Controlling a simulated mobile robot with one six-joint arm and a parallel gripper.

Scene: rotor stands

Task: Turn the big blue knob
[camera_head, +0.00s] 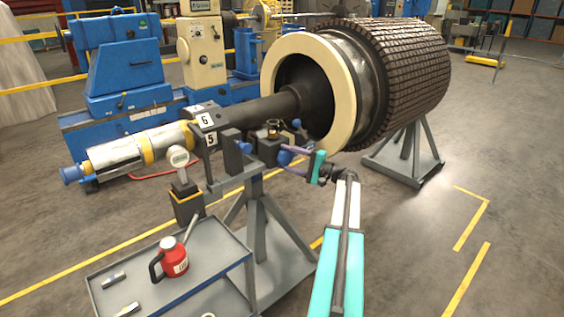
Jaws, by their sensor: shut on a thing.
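The big blue knob (284,158) is on the near side of the dark bearing support on top of the grey rotor stand (262,210). My gripper (289,158) reaches in from the right at the knob, its purple fingers on either side of it. The jaws are shut on the knob. The fingers hide part of the knob, and its turned angle cannot be told at this size.
The rotor (408,60) with its cream ring (340,65) stands just behind my gripper. Smaller blue knobs (245,147) (296,123) are close by. A grey cart (215,255) with a red jug (174,257) is at front left. Right floor is clear.

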